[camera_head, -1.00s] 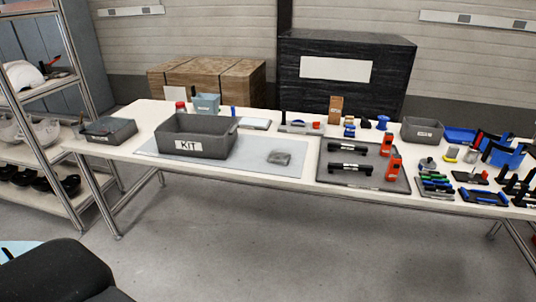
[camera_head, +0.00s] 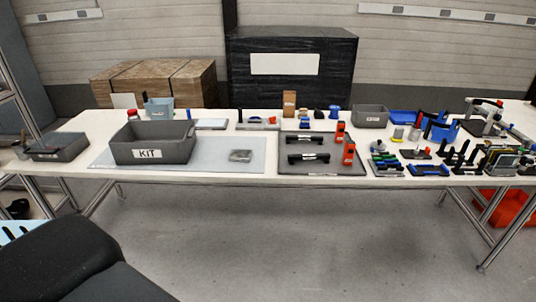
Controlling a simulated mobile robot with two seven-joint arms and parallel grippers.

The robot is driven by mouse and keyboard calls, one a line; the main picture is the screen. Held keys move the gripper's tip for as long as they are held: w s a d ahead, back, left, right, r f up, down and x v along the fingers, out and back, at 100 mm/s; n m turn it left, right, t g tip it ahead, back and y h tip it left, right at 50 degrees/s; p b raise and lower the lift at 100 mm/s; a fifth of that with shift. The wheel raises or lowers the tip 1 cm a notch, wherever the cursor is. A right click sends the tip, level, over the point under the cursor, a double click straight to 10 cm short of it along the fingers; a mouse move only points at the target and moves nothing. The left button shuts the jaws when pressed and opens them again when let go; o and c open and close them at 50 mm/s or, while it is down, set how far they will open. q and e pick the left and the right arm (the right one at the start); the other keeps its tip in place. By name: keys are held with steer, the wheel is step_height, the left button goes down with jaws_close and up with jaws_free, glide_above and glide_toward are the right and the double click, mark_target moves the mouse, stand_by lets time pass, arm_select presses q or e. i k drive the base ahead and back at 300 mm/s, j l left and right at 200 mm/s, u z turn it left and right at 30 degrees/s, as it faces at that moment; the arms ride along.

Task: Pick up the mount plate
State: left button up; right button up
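I cannot say for certain which item is the mount plate. A small flat grey piece (camera_head: 241,156) lies on the pale grey mat (camera_head: 215,167), right of the grey bin labelled KIT (camera_head: 153,143); it is too small to make out in detail. Other small parts lie further right on the table. Neither of my grippers is in the head view.
The long white table (camera_head: 262,178) runs across the view. A dark tray (camera_head: 318,168) holds black handles and orange-red tools. Small tools and fixtures crowd the right side, near a grey bin (camera_head: 370,116). A grey box (camera_head: 57,149) stands at the left end. The floor in front is clear.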

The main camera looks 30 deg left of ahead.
mark_target(237, 155)
steer(key=j+z, duration=0.25)
steer(key=j, duration=0.2)
steer(key=j+z, duration=0.25)
steer(key=j, duration=0.6)
steer(key=k+j+z, duration=0.1)
steer(key=j, duration=0.35)
steer(key=k+j, duration=0.1)
steer(key=j, duration=0.35)
steer(key=k+j+z, duration=0.1)
steer(key=j, duration=0.35)
